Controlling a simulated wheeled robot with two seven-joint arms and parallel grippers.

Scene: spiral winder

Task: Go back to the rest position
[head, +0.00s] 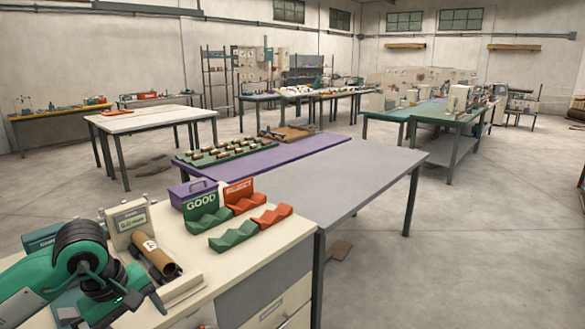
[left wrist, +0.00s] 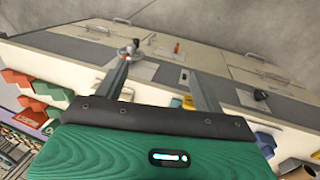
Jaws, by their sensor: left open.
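My left arm and gripper (head: 150,293) are at the lower left of the head view, over the cream workbench (head: 205,263). In the left wrist view the two fingers of this gripper (left wrist: 160,62) stand well apart with nothing held between them. A brown cardboard tube (head: 157,258) lies on the bench close beyond the gripper, apart from the fingers as far as I can tell. My right gripper is not in view.
A green GOOD rack (head: 205,207) and a red rack (head: 243,196) stand at the bench's far end. A cream device (head: 128,222) stands behind the tube. The floor at right is clear.

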